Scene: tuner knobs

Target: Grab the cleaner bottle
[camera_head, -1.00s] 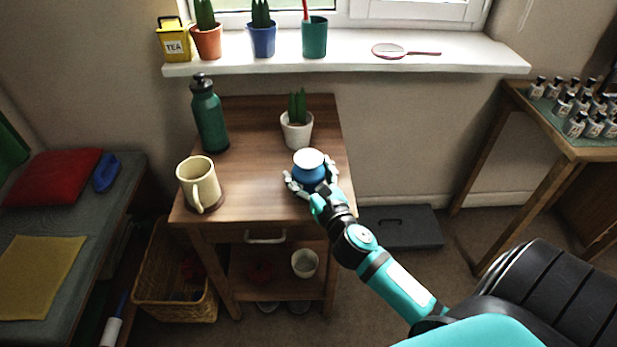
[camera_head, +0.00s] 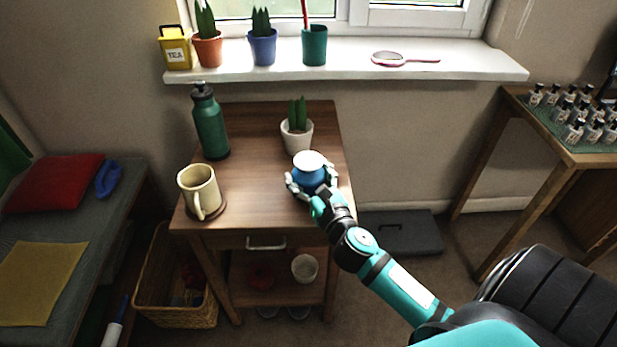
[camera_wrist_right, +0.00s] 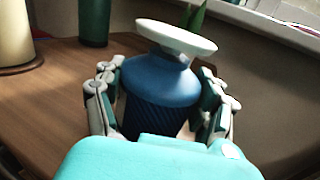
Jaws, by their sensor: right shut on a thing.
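My right gripper (camera_head: 312,184) is shut around a blue, ribbed pot-like thing with a wide white top (camera_head: 309,170), at the right side of the small wooden table (camera_head: 255,190). In the right wrist view the same blue thing (camera_wrist_right: 160,82) stands upright between the two fingers (camera_wrist_right: 160,105). I cannot tell whether its base touches the table. No label marks anything as cleaner. A white bottle-like thing with a blue top (camera_head: 116,328) is partly cut off at the lower left. My left gripper is not in view.
A green bottle (camera_head: 210,125), a cream mug (camera_head: 200,190) and a potted cactus (camera_head: 297,135) stand on the table. Above is the windowsill (camera_head: 350,65) with pots. A side table (camera_head: 560,150) with several small bottles stands right. A basket (camera_head: 175,305) sits below left.

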